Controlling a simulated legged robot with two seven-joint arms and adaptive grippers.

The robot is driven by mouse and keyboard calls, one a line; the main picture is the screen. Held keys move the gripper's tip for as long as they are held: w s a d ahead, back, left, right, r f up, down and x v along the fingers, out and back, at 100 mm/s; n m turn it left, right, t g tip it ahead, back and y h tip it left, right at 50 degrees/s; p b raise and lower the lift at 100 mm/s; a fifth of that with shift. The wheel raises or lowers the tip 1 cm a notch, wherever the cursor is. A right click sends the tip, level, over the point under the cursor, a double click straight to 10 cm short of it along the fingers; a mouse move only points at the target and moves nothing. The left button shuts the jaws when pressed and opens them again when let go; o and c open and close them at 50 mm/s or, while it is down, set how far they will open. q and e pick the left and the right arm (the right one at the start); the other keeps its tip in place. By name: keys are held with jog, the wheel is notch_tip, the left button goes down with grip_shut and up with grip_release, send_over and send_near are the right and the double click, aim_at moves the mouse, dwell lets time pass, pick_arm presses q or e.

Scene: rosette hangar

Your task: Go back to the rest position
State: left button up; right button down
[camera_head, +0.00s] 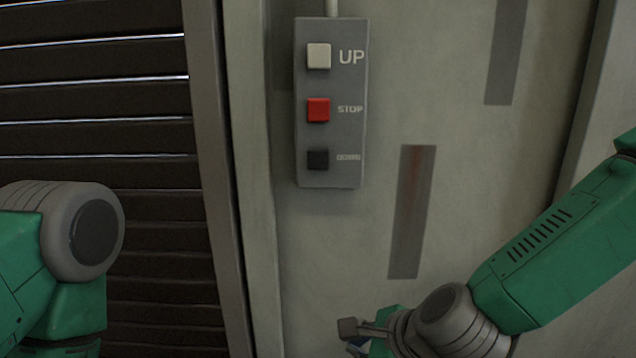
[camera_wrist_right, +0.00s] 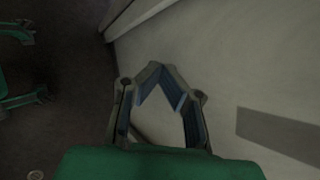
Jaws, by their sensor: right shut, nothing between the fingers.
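My right gripper (camera_head: 360,338) is low in the head view, below the control box, with its arm coming in from the right. Its fingers also show in the right wrist view (camera_wrist_right: 160,70), where the tips meet and nothing is held between them. The fingers are apart from the control box. My left arm shows at the left edge of the head view, but its gripper is out of view.
A grey control box (camera_head: 330,175) hangs on the wall (camera_head: 470,190), with a white UP button (camera_head: 319,56), a red STOP button (camera_head: 318,110) and a black button (camera_head: 318,160). A dark slatted shutter (camera_head: 150,220) fills the left. Dark floor (camera_wrist_right: 70,80) shows in the wrist view.

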jog(key=s+d+f+n+g+h, duration=0.2)
jog(key=s+d+f+n, duration=0.45)
jog(key=f, duration=0.25)
jog(key=s+d+f+n+g+h, duration=0.1)
jog(key=s+d+f+n+g, duration=0.1)
jog(key=s+d+f+n, duration=0.45)
jog(key=s+d+f+n+g+h, duration=0.1)
jog(key=s+d+f+n, duration=0.3)
jog(key=s, duration=0.2)
jog(key=s+d+f+n+g+h, duration=0.1)
jog(key=s+d+f+n, duration=0.2)
jog(key=s, duration=0.4)
jog(key=shift+s+d+f+n, duration=0.2)
jog(key=shift+d+f+n, duration=0.25)
jog(key=shift+d, duration=0.5)
jog(key=shift+w, duration=0.15)
pick_arm(q)
jog(key=c, duration=0.5)
jog(key=shift+d, duration=0.1)
